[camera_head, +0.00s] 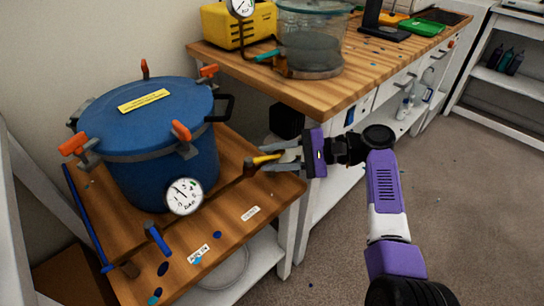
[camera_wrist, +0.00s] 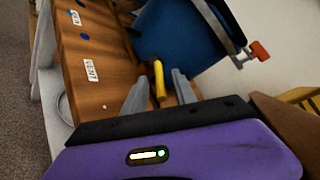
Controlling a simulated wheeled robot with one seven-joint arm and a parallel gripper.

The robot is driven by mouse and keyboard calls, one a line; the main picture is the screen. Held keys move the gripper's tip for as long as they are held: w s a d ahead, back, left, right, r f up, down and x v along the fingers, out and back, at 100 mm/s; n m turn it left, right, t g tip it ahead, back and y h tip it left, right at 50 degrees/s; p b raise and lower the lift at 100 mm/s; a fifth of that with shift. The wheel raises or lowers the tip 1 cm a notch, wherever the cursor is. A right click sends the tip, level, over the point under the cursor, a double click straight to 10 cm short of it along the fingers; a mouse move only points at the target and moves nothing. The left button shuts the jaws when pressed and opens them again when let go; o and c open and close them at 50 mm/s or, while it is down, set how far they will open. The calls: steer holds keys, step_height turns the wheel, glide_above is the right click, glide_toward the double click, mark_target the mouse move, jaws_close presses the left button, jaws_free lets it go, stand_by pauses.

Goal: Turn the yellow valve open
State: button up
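The yellow valve handle (camera_head: 265,159) is at the right side of the small wooden bench, just right of the blue pressure pot (camera_head: 155,130). My gripper (camera_head: 276,157) is level with it, reaching in from the right. In the wrist view the yellow handle (camera_wrist: 159,82) lies between my two grey fingers (camera_wrist: 160,90), which are spread with gaps on both sides. No contact with the handle shows. The valve's brass-brown body (camera_head: 250,168) is partly visible in the head view. The blue pot also shows in the wrist view (camera_wrist: 180,35).
A blue-handled valve (camera_head: 157,238) and a pressure gauge (camera_head: 184,196) are at the pot's front. White labels (camera_head: 250,213) lie on the bench. A higher workbench (camera_head: 330,88) with a glass chamber (camera_head: 312,45) and yellow pump (camera_head: 225,25) stands behind. Open floor (camera_head: 470,180) is at right.

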steer(key=p+v, duration=0.1)
steer(key=v, duration=0.6)
steer(key=shift+d, duration=0.4)
steer(key=shift+r, duration=0.1)
